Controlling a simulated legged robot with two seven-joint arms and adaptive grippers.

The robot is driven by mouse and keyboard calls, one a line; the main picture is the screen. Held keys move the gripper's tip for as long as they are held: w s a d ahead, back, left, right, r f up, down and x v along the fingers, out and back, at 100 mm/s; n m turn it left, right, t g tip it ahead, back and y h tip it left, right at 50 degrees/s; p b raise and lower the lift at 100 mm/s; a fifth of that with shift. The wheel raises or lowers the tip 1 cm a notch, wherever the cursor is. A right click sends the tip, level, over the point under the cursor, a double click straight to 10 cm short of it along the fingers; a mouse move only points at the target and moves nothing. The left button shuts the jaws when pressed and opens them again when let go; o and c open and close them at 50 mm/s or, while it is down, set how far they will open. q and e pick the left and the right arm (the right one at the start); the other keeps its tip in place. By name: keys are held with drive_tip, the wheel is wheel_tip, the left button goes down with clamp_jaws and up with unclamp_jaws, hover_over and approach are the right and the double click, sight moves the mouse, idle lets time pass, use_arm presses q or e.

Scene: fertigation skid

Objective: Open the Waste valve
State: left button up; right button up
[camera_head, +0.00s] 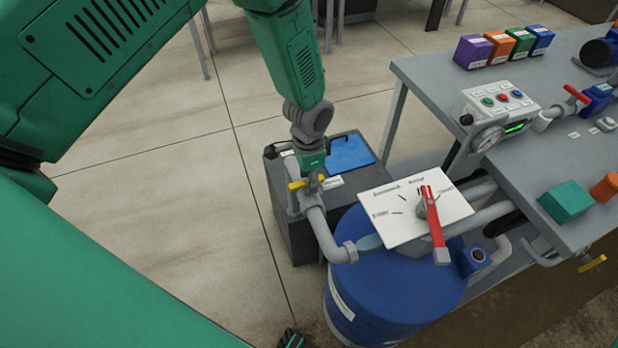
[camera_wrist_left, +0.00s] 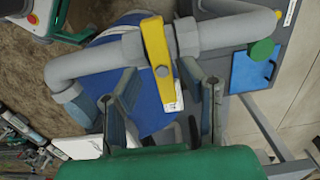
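A valve with a yellow lever handle (camera_head: 298,184) sits on a grey pipe (camera_head: 322,232) that bends down towards the blue drum. I cannot read a Waste label on it. In the left wrist view the yellow handle (camera_wrist_left: 155,48) lies across the pipe (camera_wrist_left: 100,62). My left gripper (camera_head: 311,174) is right at this valve, pointing down. In the left wrist view its two fingers (camera_wrist_left: 162,80) are spread apart, with the handle's lower end between and beyond them. No grip shows. The fingertips are partly hidden in the head view.
A blue drum (camera_head: 385,290) stands below. Above it is a white labelled plate (camera_head: 392,208) with a red lever (camera_head: 432,215). A dark box (camera_head: 285,225) with a blue sheet (camera_head: 350,153) stands behind the pipe. A grey bench (camera_head: 425,82) is on the right. Open floor lies left.

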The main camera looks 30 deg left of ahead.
use_arm(q)
drive_tip(key=shift+a+f, duration=0.15)
drive_tip(key=shift+f, duration=0.1)
drive_tip(key=shift+a, duration=0.35)
clamp_jaws()
use_arm(e)
drive_tip(key=shift+a+r, duration=0.1)
drive_tip(key=shift+a, duration=0.2)
